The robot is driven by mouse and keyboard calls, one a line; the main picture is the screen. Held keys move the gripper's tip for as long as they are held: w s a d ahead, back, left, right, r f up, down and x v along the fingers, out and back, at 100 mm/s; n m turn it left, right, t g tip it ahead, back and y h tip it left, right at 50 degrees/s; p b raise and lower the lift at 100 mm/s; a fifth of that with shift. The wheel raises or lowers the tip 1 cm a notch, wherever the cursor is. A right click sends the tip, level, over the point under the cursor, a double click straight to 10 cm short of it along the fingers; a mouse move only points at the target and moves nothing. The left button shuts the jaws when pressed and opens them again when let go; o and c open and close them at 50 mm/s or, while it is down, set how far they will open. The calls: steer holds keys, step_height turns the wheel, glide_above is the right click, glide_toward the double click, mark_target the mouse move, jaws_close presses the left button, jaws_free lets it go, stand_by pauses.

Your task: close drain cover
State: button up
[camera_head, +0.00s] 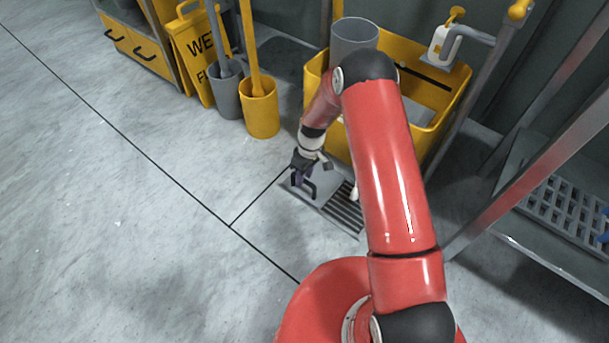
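The drain is set in the floor in the middle of the view. Its cover, a grey plate (318,201) with a dark raised handle, lies at the left of the drain. The slatted drain grate (345,208) shows to the right of the plate, partly behind my red arm. My gripper (302,180) is low over the plate, right at the handle. The fingers are small and dark against the handle. I cannot tell whether they touch it or are closed on it.
A yellow cart (318,88) stands just behind the drain. A yellow bucket (260,112), a grey bucket (226,95) and a yellow wet-floor sign (190,45) stand back left. A metal rack (515,235) is at right. The left floor is clear.

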jaws_close()
stand_by(0.3)
